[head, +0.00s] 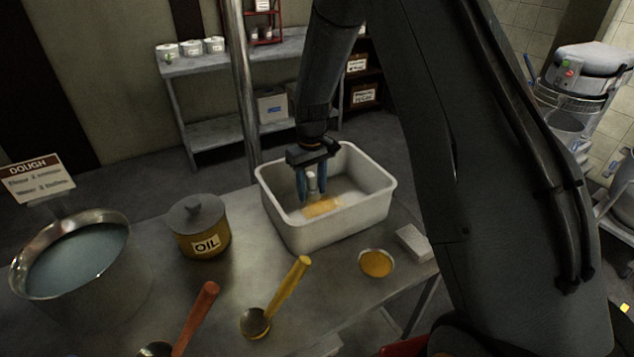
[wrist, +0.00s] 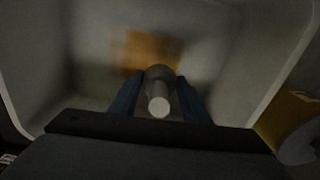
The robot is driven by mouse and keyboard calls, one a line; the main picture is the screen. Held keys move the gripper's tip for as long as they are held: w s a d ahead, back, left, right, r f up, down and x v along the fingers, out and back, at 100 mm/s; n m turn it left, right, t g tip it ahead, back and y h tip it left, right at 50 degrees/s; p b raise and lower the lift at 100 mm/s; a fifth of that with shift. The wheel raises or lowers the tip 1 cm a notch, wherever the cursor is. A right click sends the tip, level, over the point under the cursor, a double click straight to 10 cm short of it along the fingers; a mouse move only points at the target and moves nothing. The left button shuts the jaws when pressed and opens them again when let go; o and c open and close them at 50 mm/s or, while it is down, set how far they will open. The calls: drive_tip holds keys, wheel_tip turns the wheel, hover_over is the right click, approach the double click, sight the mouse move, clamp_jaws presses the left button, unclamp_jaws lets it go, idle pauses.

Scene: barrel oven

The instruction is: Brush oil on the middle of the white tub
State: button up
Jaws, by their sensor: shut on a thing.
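The white tub (head: 337,232) stands on the metal table in the head view; its inside wall also shows in the wrist view (wrist: 215,45). My gripper (head: 312,190) points down into the tub, its blue fingers shut on the pale handle of a brush (head: 311,182). The handle's round end (wrist: 159,106) faces the wrist camera. An orange-yellow oil patch (head: 322,206) shows on the tub's floor just below the gripper, and in the wrist view (wrist: 150,50). The bristles are hidden, so I cannot tell whether they touch the floor. The oil pot (head: 203,240), labelled OIL, has its lid on.
A small bowl of orange-yellow liquid (head: 376,263) and a white block (head: 413,242) sit right of the tub. A yellow-handled ladle (head: 284,291) and a red-handled one (head: 196,318) lie in front. A large metal pot (head: 85,270) stands at the left.

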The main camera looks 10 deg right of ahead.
sight(311, 175)
drive_tip(key=shift+r+p, duration=0.75)
drive_tip(key=shift+r, duration=0.85)
